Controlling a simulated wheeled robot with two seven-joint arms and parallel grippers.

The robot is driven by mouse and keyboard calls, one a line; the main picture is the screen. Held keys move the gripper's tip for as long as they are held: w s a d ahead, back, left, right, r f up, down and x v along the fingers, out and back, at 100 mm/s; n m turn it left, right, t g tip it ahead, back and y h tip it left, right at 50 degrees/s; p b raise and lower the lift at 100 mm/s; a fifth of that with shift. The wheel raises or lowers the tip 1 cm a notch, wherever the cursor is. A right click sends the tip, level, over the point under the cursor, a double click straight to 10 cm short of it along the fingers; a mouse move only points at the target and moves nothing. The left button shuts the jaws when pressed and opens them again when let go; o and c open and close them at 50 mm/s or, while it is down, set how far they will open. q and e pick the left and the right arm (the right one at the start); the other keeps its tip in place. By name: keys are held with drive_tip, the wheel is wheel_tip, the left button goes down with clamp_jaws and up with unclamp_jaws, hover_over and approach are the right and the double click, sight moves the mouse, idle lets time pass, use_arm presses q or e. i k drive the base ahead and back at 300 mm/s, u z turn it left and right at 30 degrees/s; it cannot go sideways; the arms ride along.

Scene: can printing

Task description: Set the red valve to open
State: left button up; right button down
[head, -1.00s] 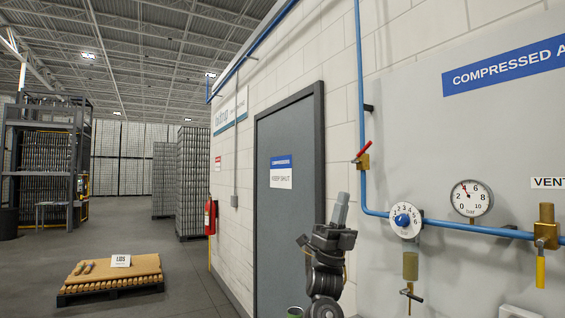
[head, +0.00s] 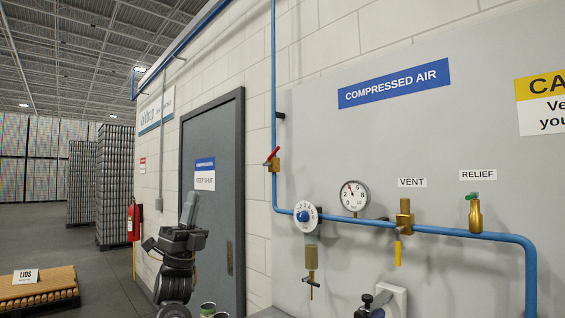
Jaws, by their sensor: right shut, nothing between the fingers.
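The red valve (head: 272,155) is a small red lever on a brass body, on the vertical blue pipe right of the grey door. The lever is tilted across the pipe, its upper end to the right. My right gripper (head: 189,207) is in front of the door, left of the valve and lower in the picture. Its fingers point up, are shut and hold nothing. It is apart from the valve. My left gripper is not in view.
The blue pipe (head: 485,235) runs right past a blue-knobbed regulator (head: 305,216), a gauge (head: 354,196), a yellow-handled vent valve (head: 398,252) and a relief valve (head: 475,212). A pallet of lids (head: 38,287) stands lower left.

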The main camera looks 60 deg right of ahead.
sight(277, 149)
drive_tip(key=z, duration=1.15)
drive_tip(key=i, duration=1.65)
drive_tip(key=u, duration=0.05)
